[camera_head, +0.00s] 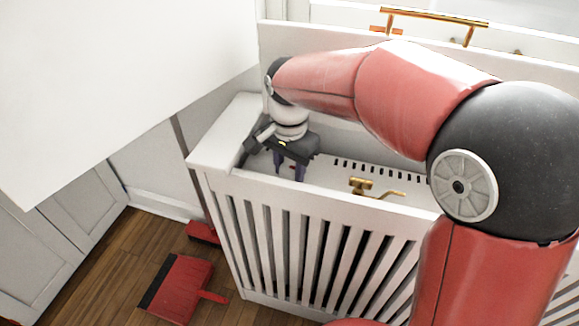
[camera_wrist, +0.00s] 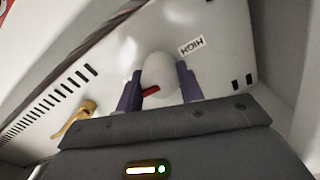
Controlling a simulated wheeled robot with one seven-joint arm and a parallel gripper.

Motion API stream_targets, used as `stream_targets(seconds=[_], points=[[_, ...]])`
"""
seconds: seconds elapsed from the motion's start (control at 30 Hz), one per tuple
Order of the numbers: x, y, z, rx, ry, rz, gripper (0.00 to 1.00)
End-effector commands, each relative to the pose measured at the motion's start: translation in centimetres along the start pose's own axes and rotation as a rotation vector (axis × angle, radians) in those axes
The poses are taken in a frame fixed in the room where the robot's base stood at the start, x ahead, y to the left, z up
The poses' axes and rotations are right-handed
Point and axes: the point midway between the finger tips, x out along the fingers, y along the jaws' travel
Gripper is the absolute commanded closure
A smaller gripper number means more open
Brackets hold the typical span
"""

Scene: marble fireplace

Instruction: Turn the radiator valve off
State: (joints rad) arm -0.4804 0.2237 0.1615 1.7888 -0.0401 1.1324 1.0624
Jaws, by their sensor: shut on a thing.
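The radiator valve (camera_wrist: 160,78) is a white rounded knob with a red mark on its lower left side, seen in the wrist view. It sits on the white radiator panel (camera_wrist: 215,85), next to a label reading HIGH (camera_wrist: 191,46), which appears upside down. My gripper (camera_wrist: 158,88) has its two purple fingers on either side of the knob, shut on it. In the head view my gripper (camera_head: 290,170) points down inside the left end of the white slatted radiator cover (camera_head: 228,135); the knob is hidden there.
A brass lever (camera_head: 360,186) stands on the panel right of my gripper; it also shows in the wrist view (camera_wrist: 75,118). The cover's rim surrounds my gripper closely. A red dustpan (camera_head: 178,288) lies on the wooden floor. A white surface fills the upper left.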

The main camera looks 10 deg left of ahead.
Motion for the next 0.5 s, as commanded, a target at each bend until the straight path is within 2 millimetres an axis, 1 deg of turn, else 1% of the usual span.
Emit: stream_targets(seconds=[0.07,0.1,0.23,0.5], points=[[-0.11,-0.07,-0.05,0.002,0.002,-0.004,0.86],[-0.11,-0.07,-0.05,0.003,0.001,-0.004,0.58],[-0.08,-0.05,-0.03,0.002,0.001,-0.003,0.41],[-0.1,-0.02,-0.01,0.001,0.0,-0.001,0.41]])
